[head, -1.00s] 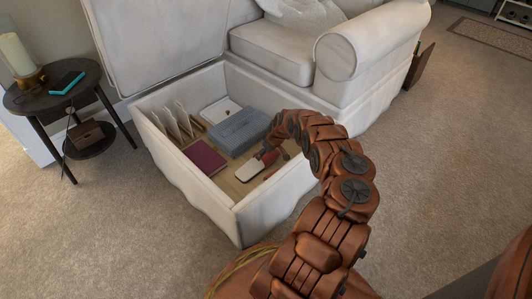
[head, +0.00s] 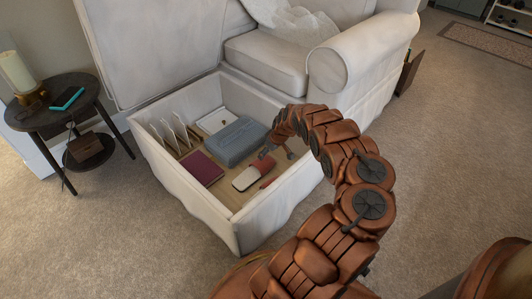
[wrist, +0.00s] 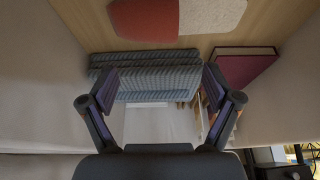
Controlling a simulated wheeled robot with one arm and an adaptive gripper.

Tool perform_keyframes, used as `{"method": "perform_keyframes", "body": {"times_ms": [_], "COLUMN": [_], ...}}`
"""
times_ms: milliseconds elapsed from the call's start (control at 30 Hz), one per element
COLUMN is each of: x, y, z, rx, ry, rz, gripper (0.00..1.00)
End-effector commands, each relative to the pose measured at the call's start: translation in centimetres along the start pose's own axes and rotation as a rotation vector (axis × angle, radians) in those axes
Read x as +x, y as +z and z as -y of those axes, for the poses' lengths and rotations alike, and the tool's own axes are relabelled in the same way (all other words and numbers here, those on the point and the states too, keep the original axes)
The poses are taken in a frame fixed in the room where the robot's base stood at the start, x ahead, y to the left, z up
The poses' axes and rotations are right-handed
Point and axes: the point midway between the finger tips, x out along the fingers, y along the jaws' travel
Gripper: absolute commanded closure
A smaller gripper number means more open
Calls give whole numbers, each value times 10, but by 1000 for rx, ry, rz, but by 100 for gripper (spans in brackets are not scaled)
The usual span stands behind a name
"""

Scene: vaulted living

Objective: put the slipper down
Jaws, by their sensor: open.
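The slipper (head: 246,180), with a pale whitish part and a red part, lies flat on the wooden floor of the open storage box under the sofa seat. In the wrist view its red part (wrist: 143,18) and speckled pale part show at the top edge, beyond the fingertips. My gripper (head: 281,153) is inside the box area, just above and beside the slipper's red end. In the wrist view my gripper (wrist: 160,84) has its fingers wide apart with nothing held between them.
The box (head: 205,222) also holds a grey-blue ribbed case (head: 235,140), a dark red book (head: 201,168), upright white cards (head: 172,135) and a white tray (head: 216,119). A round side table (head: 40,115) stands left. Carpet is clear in front and right.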

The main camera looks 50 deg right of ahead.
Motion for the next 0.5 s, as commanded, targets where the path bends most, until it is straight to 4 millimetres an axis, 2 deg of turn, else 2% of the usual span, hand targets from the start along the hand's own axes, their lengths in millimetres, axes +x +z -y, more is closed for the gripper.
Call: {"method": "perform_keyframes", "body": {"times_ms": [233, 367, 500], "x": [-11, -16, -35], "y": [3, 13, 25], "z": [1, 1, -3], "rx": [-5, -11, -16], "ry": [3, 14, 52], "rz": [19, 85, 195], "gripper": [11, 11, 11]}}
